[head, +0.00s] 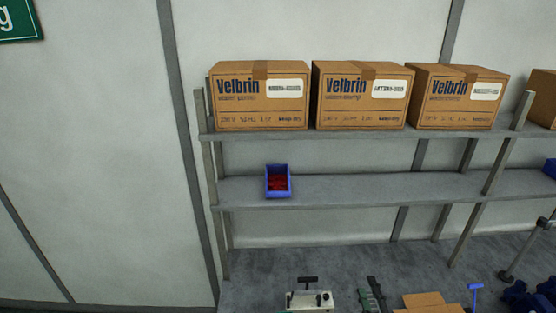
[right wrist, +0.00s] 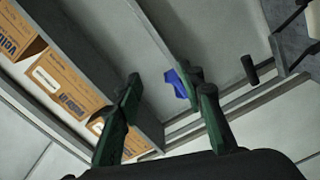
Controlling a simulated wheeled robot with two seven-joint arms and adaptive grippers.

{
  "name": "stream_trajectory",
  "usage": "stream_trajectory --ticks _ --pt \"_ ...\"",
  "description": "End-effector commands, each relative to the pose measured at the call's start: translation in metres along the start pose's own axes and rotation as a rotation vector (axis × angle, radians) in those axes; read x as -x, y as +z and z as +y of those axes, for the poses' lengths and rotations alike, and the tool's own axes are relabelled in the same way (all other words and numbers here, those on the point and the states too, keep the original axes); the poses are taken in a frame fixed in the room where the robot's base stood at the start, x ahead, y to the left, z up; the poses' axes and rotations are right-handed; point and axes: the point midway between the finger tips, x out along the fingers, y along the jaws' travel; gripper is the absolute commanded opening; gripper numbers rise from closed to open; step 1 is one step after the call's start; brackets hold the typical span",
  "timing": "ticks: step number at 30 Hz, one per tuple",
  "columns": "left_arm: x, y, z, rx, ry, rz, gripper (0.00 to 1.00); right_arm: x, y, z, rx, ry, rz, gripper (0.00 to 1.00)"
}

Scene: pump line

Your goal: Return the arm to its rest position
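My right gripper (head: 371,286) shows at the bottom edge of the head view, as dark green fingers. In the right wrist view its two fingers (right wrist: 168,90) stand well apart with nothing held between them. A blue bin (right wrist: 178,84) appears beyond the gap, at a distance from the fingers. My left gripper is in neither view.
A grey shelf rack (head: 350,187) holds a blue bin of red parts (head: 278,181) and cardboard Velbrin boxes (head: 360,95). On the bench are a pale device with a black handle (head: 310,299), an open carton (head: 428,301) and a blue T-handle (head: 475,288).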

Motion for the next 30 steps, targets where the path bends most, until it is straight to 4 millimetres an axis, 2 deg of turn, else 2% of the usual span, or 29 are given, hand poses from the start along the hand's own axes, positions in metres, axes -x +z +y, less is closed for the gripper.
stream_trajectory --ticks 1,3,6,9,15,25,26,27,30 --pt "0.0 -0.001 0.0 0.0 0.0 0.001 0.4 0.013 0.031 -0.018 -0.113 -0.055 -0.105 0.36" --pt "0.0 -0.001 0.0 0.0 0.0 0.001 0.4 0.034 0.07 -0.044 -0.256 -0.13 -0.245 0.36" --pt "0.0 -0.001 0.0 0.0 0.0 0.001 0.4 0.073 0.114 -0.087 -0.448 -0.239 -0.44 0.36" --pt "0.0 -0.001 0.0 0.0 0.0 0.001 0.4 0.119 0.142 -0.128 -0.612 -0.342 -0.614 0.36" --pt "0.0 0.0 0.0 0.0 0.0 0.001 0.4 0.193 0.16 -0.182 -0.82 -0.49 -0.85 0.36" --pt "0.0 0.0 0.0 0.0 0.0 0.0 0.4 0.288 0.154 -0.231 -1.024 -0.666 -1.111 0.36" --pt "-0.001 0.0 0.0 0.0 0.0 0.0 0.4 0.293 0.153 -0.236 -1.036 -0.679 -1.129 0.36" --pt "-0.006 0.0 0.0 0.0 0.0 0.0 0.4 0.287 0.159 -0.252 -1.028 -0.681 -1.125 0.36" --pt "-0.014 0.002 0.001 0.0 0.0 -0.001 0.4 0.28 0.17 -0.281 -1.023 -0.689 -1.128 0.36"
